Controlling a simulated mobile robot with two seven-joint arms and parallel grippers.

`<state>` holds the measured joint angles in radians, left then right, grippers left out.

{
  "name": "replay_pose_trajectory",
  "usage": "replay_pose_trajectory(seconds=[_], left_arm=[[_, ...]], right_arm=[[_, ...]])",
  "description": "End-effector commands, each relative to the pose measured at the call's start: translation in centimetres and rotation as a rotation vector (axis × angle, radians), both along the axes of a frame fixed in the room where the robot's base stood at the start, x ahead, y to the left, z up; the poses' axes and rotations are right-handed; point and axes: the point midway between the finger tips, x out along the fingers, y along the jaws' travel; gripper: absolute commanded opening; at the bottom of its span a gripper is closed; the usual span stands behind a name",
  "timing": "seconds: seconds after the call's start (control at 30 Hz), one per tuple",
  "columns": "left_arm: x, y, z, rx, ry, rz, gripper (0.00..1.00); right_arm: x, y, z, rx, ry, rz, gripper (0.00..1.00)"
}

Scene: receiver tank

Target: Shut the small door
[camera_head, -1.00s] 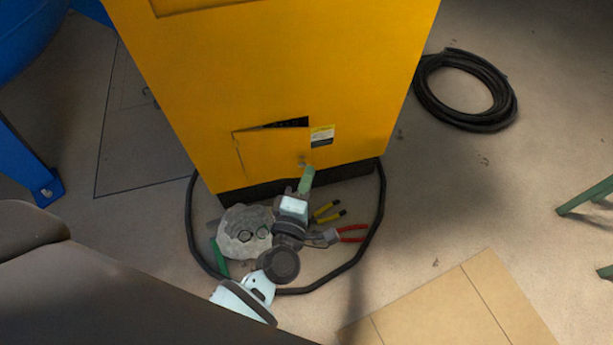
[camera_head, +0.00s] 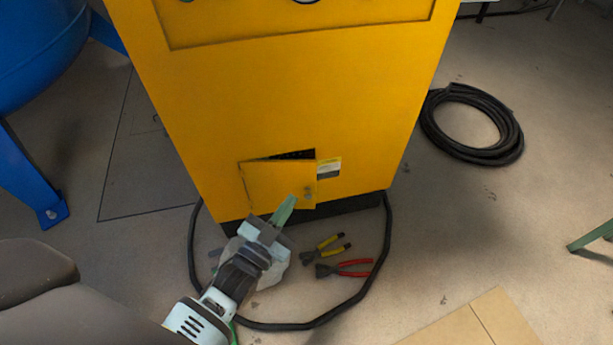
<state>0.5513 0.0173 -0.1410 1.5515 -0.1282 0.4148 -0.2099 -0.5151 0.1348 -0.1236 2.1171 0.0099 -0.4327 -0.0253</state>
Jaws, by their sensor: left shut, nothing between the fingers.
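The small door (camera_head: 279,184) is a yellow panel low on the front of the yellow cabinet (camera_head: 290,95). It stands ajar, with a dark gap showing along its top edge; a small latch sits near its right edge. My left gripper (camera_head: 286,207) has greenish fingertips, shut and empty. In the picture its tips overlap the bottom edge of the door; I cannot tell whether they touch it. My right gripper is not in view.
A black hose (camera_head: 372,287) loops on the floor before the cabinet, around yellow-handled pliers (camera_head: 325,248), red-handled pliers (camera_head: 345,268) and a pale rag (camera_head: 279,272). A coiled hose (camera_head: 470,123) lies right. A blue tank (camera_head: 40,50) stands left. Floor at right is mostly clear.

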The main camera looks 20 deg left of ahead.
Motion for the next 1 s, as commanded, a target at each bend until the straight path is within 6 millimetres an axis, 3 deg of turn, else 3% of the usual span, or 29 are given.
replay_pose_trajectory(seconds=[0.2, 0.4, 0.57, 0.77, 1.0], left_arm=[[-0.3, 1.4, -2.0, 0.644, -0.109, -0.028, 0.0], [-0.6, 2.4, -3.9, 1.072, -0.192, -0.067, 0.0], [-0.8, 2.8, -4.6, 1.218, -0.223, -0.083, 0.0], [-0.7, 2.8, -4.7, 1.238, -0.228, -0.086, 0.0], [1.4, 1.9, -4.7, 1.234, -0.229, -0.084, 0.0]], right_arm=[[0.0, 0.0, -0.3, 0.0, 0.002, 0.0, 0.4], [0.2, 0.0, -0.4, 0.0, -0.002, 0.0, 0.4], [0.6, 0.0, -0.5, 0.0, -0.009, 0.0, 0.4], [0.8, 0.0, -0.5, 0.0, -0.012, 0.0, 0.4], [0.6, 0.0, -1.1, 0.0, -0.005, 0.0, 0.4]])
